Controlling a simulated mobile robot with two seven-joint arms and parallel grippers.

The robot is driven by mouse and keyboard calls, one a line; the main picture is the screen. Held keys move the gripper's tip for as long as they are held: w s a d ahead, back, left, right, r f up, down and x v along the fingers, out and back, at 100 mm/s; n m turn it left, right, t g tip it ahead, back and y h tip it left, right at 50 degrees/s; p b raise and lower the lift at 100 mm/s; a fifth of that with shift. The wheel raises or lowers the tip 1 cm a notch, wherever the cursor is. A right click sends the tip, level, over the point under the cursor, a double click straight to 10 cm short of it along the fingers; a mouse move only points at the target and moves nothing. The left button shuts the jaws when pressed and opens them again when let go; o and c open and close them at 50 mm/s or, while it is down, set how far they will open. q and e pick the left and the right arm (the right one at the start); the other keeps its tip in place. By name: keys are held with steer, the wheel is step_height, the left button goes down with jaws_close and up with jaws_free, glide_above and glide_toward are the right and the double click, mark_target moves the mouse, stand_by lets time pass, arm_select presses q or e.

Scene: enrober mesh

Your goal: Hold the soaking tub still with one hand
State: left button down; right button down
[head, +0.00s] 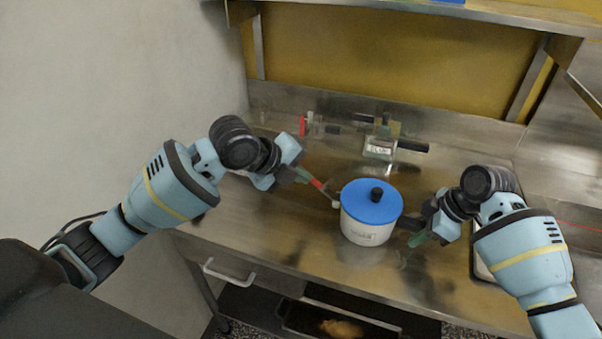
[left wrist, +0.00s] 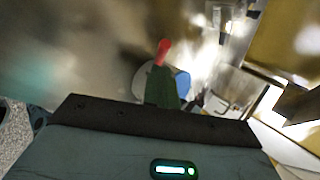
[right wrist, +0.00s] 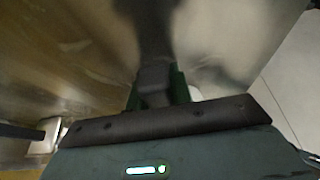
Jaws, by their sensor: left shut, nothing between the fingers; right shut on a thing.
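The soaking tub (head: 368,232) is a white round pot with a label, upright on the steel bench. Its blue lid (head: 362,200) has a black knob. My right gripper (head: 416,238) is at the tub's right side, shut on its dark handle, which runs away between the green fingers in the right wrist view (right wrist: 153,35). My left gripper (head: 306,177) is shut and empty, left of the tub. A red piece (left wrist: 163,50) shows at its fingertips, pointing at the tub; I cannot tell whether it touches. The tub is partly hidden behind the fingers in the left wrist view.
A labelled clear container (head: 379,150) stands behind the tub, with a dark bar beside it. Small red and clear items (head: 308,124) stand at the back left. A tray edge (head: 482,268) shows at the right. The front left bench (head: 255,232) is clear.

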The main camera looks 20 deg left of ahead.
arm_select(q)
steer(key=shift+w+a+f, duration=0.1)
steer(key=shift+w, duration=0.15)
steer(key=shift+a+f, duration=0.65)
steer(key=shift+f, duration=0.1)
steer(key=shift+r, duration=0.8)
steer(key=v, duration=1.2)
